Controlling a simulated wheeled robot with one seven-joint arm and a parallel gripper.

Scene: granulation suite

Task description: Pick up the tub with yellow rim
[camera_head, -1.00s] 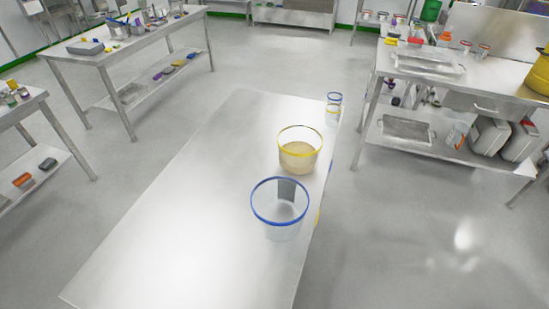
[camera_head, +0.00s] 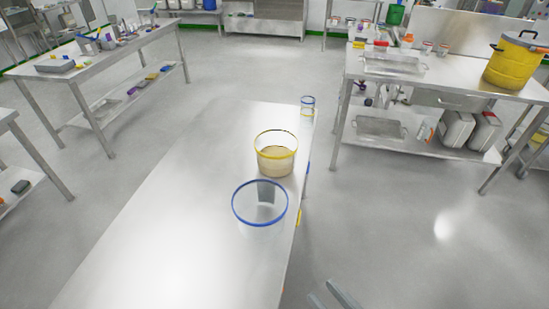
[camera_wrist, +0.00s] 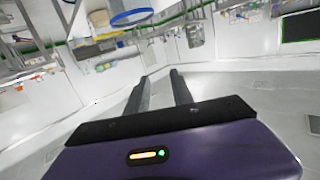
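The tub with yellow rim (camera_head: 275,160) stands upright on the steel table. It is clear and holds a beige material. A clear tub with blue rim (camera_head: 259,222) stands in front of it, nearer to me; its blue rim also shows at the top of the wrist view (camera_wrist: 131,17). My gripper (camera_head: 333,296) shows only at the bottom edge of the head view, to the right of the table and well apart from both tubs. In the wrist view my gripper (camera_wrist: 160,78) has its two fingers apart with nothing between them.
The steel table (camera_head: 150,240) has a bare left side. Small clear containers (camera_head: 308,106) stand at its far right corner. A steel bench at right bears a yellow drum (camera_head: 516,62) and a tray (camera_head: 394,64). Open floor (camera_head: 400,220) lies between table and bench.

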